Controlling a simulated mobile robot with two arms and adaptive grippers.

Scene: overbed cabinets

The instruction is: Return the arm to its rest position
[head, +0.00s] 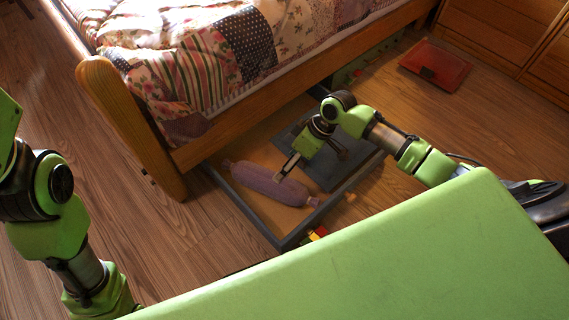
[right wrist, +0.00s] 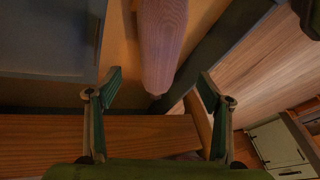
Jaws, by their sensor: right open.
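My right arm reaches over the open drawer under the bed. Its gripper (head: 311,166) is open and empty, above the drawer. In the right wrist view the spread fingers (right wrist: 160,88) have nothing gripped between them. A purple bolster (head: 268,185) lies in the drawer beside the gripper. One end of the bolster (right wrist: 163,45) shows ahead of the fingers in the right wrist view, apart from them. My left arm shows at the left edge of the head view, but its gripper is out of view.
The drawer (head: 254,224) has raised dark walls and a flat grey panel (head: 325,173) inside. The wooden bed frame (head: 240,115) stands just behind. Small coloured blocks (head: 317,235) lie by the drawer's front. A red flat case (head: 435,65) lies on the floor near wooden cabinets (head: 500,35).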

